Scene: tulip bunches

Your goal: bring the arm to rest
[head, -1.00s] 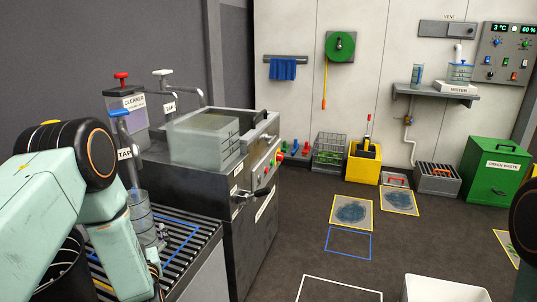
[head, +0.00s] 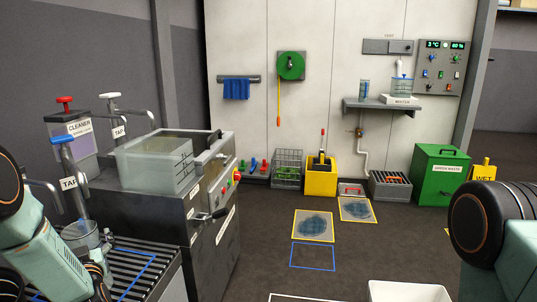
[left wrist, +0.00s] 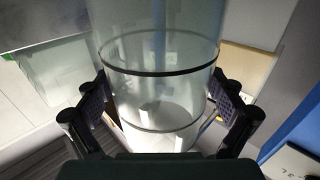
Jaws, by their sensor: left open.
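My left arm (head: 45,255) comes in at the lower left of the head view. My left gripper (head: 97,272) is low beside a clear cylinder (head: 82,236) that stands on the slatted drainboard under the taps. In the left wrist view the open fingers of the left gripper (left wrist: 160,100) are on either side of the clear cylinder (left wrist: 160,55), which has dark rings. I cannot tell whether the pads touch it. Part of my right arm (head: 490,225) shows at the right edge; its gripper is out of view.
A dark counter with a clear water tank (head: 155,165) stands behind the drainboard (head: 135,270). A cleaner dispenser (head: 72,135) and taps rise close to the left arm. Yellow bin (head: 320,180), green waste bin (head: 438,175) and crates line the back wall. The middle floor is open.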

